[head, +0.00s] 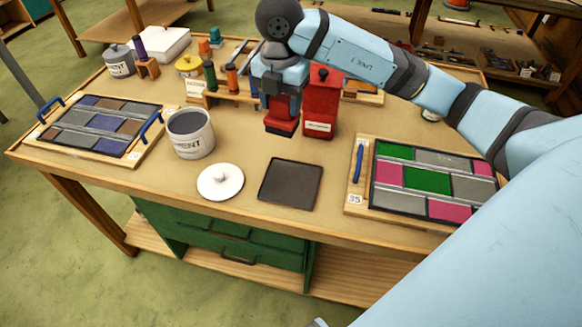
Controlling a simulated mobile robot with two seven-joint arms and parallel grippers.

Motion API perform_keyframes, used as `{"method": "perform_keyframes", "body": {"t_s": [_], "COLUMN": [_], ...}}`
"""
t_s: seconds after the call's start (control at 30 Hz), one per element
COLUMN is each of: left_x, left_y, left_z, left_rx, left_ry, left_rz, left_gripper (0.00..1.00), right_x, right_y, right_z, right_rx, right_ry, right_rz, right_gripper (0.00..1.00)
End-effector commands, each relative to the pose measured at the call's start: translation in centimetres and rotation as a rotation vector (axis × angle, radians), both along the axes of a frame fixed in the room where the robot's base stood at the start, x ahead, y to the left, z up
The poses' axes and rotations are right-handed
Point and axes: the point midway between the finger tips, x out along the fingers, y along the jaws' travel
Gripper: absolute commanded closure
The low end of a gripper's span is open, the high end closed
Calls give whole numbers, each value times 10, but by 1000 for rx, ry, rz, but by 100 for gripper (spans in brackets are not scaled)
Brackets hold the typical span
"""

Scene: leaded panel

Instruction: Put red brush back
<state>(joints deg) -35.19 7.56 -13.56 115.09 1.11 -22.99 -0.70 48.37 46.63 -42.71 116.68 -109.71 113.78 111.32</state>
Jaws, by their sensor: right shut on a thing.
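My right gripper (282,108) points down over the back middle of the table, just left of a red box-like container (321,105) with a pale label. It is shut on a red thing with a dark lower edge, which I take to be the red brush (281,126). The jaws hide most of it, and I cannot tell whether it touches the table. To the left, a wooden rack (197,97) holds a green-handled piece (210,76) and an orange-handled piece (231,78). My left gripper is not in view.
A grey cement pot (191,134), a white lid (220,182) and a dark square tray (290,184) stand in front. Leaded panels lie at left (98,126) and right (430,182).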

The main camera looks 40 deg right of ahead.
Motion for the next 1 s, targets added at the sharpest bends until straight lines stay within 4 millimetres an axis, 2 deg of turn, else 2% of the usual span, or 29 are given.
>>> {"method": "perform_keyframes", "body": {"t_s": [0.1, 0.27, 0.37, 0.73, 0.9, 1.0], "left_x": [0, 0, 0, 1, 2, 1], "left_y": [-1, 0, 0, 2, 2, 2], "left_z": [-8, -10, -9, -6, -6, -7], "left_rx": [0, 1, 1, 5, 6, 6], "left_ry": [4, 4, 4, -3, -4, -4], "left_rz": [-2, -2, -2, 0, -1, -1], "left_gripper": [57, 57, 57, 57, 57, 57], "right_x": [-2, -4, -4, -5, -4, -4], "right_y": [-14, -20, -20, -20, -20, -19], "right_z": [-4, -11, -30, -127, -154, -160], "right_rx": [1, 1, -1, -1, 1, 1], "right_ry": [1, 3, 5, 5, 3, 1], "right_rz": [-168, -259, -266, -263, -261, -260], "right_gripper": [68, 68, 68, 68, 68, 68]}}
